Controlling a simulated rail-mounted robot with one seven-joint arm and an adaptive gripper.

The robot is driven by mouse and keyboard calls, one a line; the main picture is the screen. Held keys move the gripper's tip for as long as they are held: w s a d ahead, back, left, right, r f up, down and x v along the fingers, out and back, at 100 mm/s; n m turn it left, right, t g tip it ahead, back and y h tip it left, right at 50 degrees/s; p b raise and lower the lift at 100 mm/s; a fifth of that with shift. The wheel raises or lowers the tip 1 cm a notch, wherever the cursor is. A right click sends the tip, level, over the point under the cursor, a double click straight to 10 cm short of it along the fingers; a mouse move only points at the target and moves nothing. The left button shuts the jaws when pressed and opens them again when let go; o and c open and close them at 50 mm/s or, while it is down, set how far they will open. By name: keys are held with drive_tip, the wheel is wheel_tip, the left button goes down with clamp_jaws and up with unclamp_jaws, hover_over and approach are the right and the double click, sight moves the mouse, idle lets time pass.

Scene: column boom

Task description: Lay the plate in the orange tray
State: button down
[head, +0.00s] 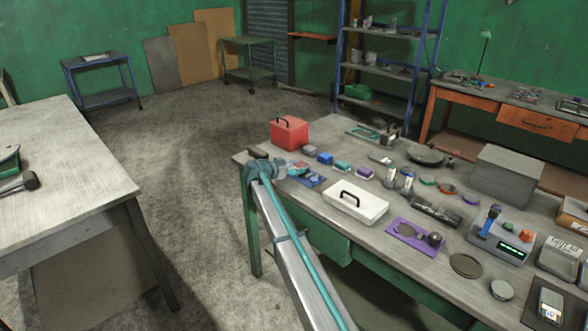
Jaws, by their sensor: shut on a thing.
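My arm reaches up from the bottom of the head view to the left end of the workbench (395,210). My gripper (287,171) is there, small and partly hidden by my wrist. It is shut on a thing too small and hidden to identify. I cannot make out a plate in it. A dark flat disc (466,265) lies on the bench at the right, and a shallow grey dish (425,155) stands farther back. I cannot pick out an orange tray; a small orange-red piece (447,188) lies in the middle right of the bench.
A blue flat piece (314,181) lies beside my gripper. A red toolbox (289,133) stands behind it, and a white case (356,202) to its right. A purple tray (400,222) holds dark items. A grey box (505,174) stands at the back right. The bench is crowded.

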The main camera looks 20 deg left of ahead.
idle(0.3)
drive_tip(key=shift+c, duration=1.5)
unclamp_jaws()
drive_tip(key=shift+r+p, duration=0.15)
drive_tip(key=shift+p, duration=0.6)
drive_tip(key=shift+o, duration=0.3)
drive_tip(key=b+v, duration=0.3)
drive_tip(key=v, duration=0.7)
drive_tip(key=shift+s+a, duration=0.15)
drive_tip(key=shift+s, duration=0.2)
